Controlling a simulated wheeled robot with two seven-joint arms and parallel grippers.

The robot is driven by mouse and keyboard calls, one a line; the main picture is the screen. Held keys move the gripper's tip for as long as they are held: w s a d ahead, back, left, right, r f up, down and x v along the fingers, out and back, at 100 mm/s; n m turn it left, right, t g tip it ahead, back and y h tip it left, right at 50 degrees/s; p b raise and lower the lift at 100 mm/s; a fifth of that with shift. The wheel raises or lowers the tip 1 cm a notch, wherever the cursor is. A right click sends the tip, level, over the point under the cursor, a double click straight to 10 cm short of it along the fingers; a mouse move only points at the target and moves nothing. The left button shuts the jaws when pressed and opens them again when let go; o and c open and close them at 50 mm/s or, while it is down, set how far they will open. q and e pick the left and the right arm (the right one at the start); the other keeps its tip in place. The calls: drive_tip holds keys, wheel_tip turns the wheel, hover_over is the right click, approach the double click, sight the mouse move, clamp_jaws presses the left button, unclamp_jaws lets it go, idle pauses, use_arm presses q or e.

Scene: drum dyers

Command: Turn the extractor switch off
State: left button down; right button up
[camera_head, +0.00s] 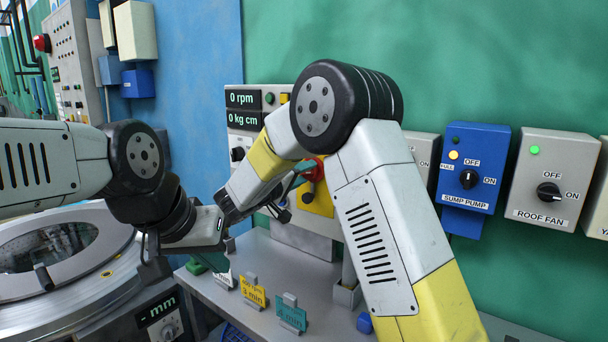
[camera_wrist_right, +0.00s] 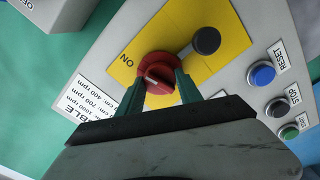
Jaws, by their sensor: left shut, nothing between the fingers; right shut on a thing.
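A red rotary switch (camera_wrist_right: 157,72) sits on a yellow plate (camera_wrist_right: 192,30) with "ON" printed beside it in the right wrist view. No extractor label is legible. My right gripper (camera_wrist_right: 160,88) has its green fingers on either side of the red switch and is shut on it. In the head view the red switch (camera_head: 317,168) is partly hidden behind the right gripper (camera_head: 303,168). The knob's exact pointing direction is hard to read. My left gripper (camera_head: 153,268) hangs near the round drum's right edge, shut and empty; its fingertips are hard to make out.
The control panel reads "0 rpm" and "0 kg cm" (camera_head: 243,108). To the right are a blue sump pump box (camera_head: 467,190) and a grey roof fan box (camera_head: 552,185). Coloured tags (camera_head: 253,291) stand on the grey shelf below. The round drum (camera_head: 100,275) fills the lower left.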

drive_tip(key=shift+f+n, duration=0.1)
drive_tip(key=shift+n, duration=7.3)
drive_tip(key=o, duration=1.4)
drive_tip(key=shift+c, duration=0.2)
drive_tip(key=v, duration=0.8)
